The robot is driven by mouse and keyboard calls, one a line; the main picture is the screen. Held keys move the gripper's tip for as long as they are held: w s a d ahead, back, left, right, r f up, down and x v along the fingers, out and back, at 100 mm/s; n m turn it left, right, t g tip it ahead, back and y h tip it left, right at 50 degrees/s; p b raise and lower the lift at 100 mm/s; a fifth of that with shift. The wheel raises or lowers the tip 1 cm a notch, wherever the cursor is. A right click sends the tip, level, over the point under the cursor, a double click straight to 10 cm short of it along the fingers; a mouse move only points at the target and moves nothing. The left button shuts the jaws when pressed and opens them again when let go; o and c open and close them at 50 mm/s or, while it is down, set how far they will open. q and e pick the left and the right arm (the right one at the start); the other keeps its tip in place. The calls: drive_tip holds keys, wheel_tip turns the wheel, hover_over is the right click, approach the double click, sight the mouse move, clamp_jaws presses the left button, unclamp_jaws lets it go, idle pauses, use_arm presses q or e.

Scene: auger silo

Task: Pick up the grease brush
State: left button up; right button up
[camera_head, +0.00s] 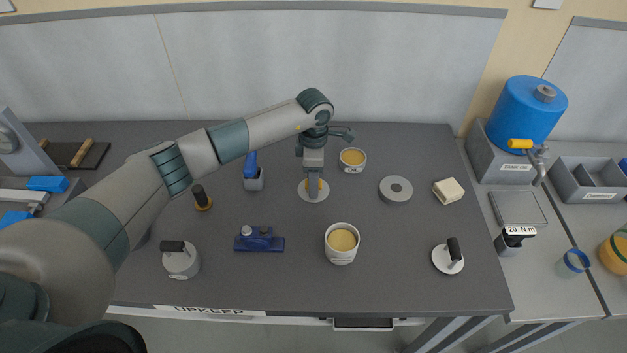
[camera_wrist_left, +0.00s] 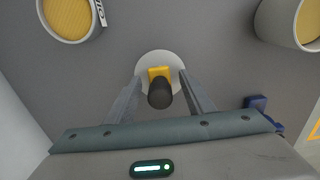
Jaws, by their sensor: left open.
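The upright tool that I take to be the grease brush has a dark round handle end (camera_wrist_left: 160,94) and a yellow part, and stands on a white disc (camera_wrist_left: 174,66). In the head view its yellow part (camera_head: 314,187) shows just under my gripper, on the white disc (camera_head: 306,195) on the dark table; its upper part is hidden. My left gripper (camera_head: 313,172) points down over it. Its two fingers are apart, one on each side of the handle, in the left wrist view (camera_wrist_left: 160,88). I cannot tell whether they touch it. My right gripper is not in view.
Tubs of yellow grease (camera_head: 342,240) (camera_head: 352,157) stand nearby. A grey ring (camera_head: 396,190), a pale block (camera_head: 448,191), a blue tool (camera_head: 258,240) and black-handled items (camera_head: 203,200) (camera_head: 450,258) surround the spot. Scale, bins and a blue drum (camera_head: 526,107) stand at right.

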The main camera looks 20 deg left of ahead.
use_arm(q)
drive_tip(key=c, duration=1.1)
drive_tip(key=shift+r+b, duration=0.45)
drive_tip(key=shift+r, duration=0.05)
drive_tip(key=r+b, duration=0.1)
drive_tip(key=d+r+b, duration=0.1)
drive_tip(key=r, duration=0.1)
drive_tip(key=shift+r, duration=0.1)
drive_tip(key=shift+w+d+r+b, duration=0.1)
drive_tip(key=shift+d+r+b, duration=0.9)
drive_tip(key=shift+d, duration=0.8)
drive_tip(key=shift+d+r+b, duration=0.65)
drive_tip(key=shift+d+r, duration=0.65)
drive_tip(key=shift+d, duration=0.45)
drive_tip(key=shift+w+d+r+b, duration=0.1)
drive_tip(key=shift+d+r+b, duration=0.9)
drive_tip(key=shift+d, duration=0.8)
drive_tip(key=shift+r, duration=0.1)
